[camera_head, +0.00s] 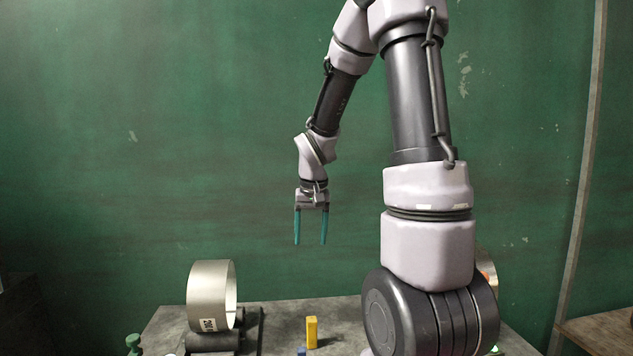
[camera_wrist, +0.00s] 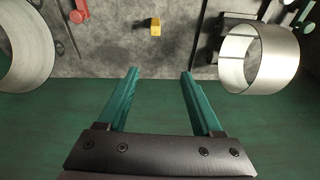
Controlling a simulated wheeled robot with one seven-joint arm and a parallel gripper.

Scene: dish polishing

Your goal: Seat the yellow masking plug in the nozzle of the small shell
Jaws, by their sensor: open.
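The yellow masking plug (camera_head: 311,332) stands on the grey table, apart from my gripper. It also shows near the top middle of the wrist view (camera_wrist: 155,27). My gripper (camera_head: 311,243) is open and empty, with teal fingers pointing down, well above the table and roughly over the plug. In the wrist view its fingers (camera_wrist: 159,72) are spread wide. A metal ring-shaped shell (camera_head: 207,295) lies on dark rollers at the left; it is at the right in the wrist view (camera_wrist: 262,58). Another shell (camera_wrist: 28,50) is cut off at the wrist view's left. I cannot tell which is the small one, nor see a nozzle clearly.
A grey table (camera_head: 275,312) carries everything. A green knob-shaped piece (camera_head: 133,342) stands at its left front. A small blue object (camera_head: 301,351) is near the plug. My own arm hides much of the table's right side. A green wall (camera_head: 130,130) stands behind.

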